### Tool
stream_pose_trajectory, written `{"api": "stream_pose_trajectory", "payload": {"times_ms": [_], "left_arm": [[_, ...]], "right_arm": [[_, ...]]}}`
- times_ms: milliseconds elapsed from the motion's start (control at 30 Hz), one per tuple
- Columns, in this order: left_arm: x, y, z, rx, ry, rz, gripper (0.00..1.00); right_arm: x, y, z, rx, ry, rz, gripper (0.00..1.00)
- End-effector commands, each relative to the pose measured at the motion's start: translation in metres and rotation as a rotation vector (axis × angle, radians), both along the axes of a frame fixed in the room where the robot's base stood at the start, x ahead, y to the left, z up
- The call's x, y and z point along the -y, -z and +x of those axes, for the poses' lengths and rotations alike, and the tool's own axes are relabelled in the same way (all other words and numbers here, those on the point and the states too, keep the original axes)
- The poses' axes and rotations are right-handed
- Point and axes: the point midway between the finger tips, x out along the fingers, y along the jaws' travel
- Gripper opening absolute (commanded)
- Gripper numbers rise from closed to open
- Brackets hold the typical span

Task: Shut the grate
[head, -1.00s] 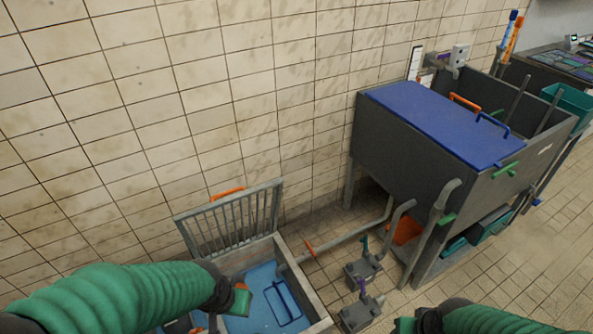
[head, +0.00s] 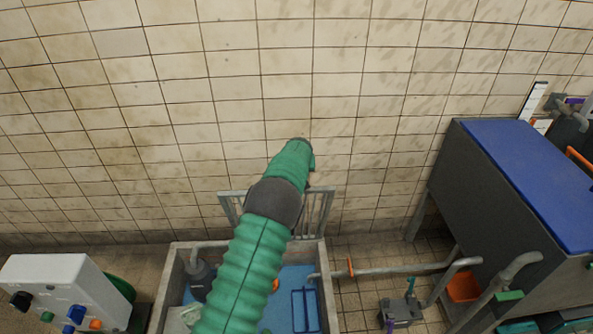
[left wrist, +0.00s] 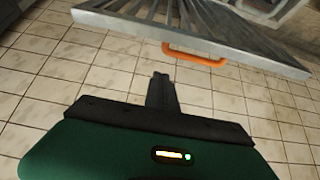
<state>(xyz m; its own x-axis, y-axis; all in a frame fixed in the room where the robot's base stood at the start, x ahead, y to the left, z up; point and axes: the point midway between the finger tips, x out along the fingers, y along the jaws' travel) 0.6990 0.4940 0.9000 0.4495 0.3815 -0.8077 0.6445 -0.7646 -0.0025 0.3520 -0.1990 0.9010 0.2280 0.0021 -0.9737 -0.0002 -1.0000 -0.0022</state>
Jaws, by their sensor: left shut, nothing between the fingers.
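The grey barred grate (head: 318,212) stands raised at the wall side of the basin (head: 172,285), so the basin is open. My left arm reaches across the basin and hides the grate's middle. My left gripper (head: 302,146) is at the grate's upper edge, against the wall tiles in the picture; its fingers are hidden there. In the left wrist view the gripper (left wrist: 162,84) is shut and empty. The grate (left wrist: 205,30) lies beyond it, with its orange handle (left wrist: 195,54) just past the fingertips, apparently apart from them. My right gripper is out of view.
A grey tank with a blue lid (head: 530,165) stands at right. A pipe (head: 385,270) runs from the basin toward it, near a small grey pedal box (head: 400,312). A white control box (head: 55,285) with coloured knobs stands at left. A blue handle (head: 305,310) lies inside the basin.

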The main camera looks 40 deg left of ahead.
Motion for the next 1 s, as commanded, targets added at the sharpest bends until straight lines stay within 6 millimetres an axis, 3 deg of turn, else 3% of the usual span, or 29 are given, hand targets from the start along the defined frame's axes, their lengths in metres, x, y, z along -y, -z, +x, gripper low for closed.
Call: {"api": "stream_pose_trajectory", "payload": {"times_ms": [267, 600, 1000], "left_arm": [[-0.018, 0.036, 0.019, 0.002, -0.001, 0.001, 0.00], [0.005, 0.043, -0.005, 0.001, 0.000, 0.001, 0.00], [0.008, 0.046, -0.010, 0.003, 0.000, 0.001, 0.00]], "right_arm": [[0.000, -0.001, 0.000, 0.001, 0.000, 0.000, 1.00], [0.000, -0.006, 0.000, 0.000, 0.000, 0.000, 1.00], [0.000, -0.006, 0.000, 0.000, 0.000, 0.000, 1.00]]}}
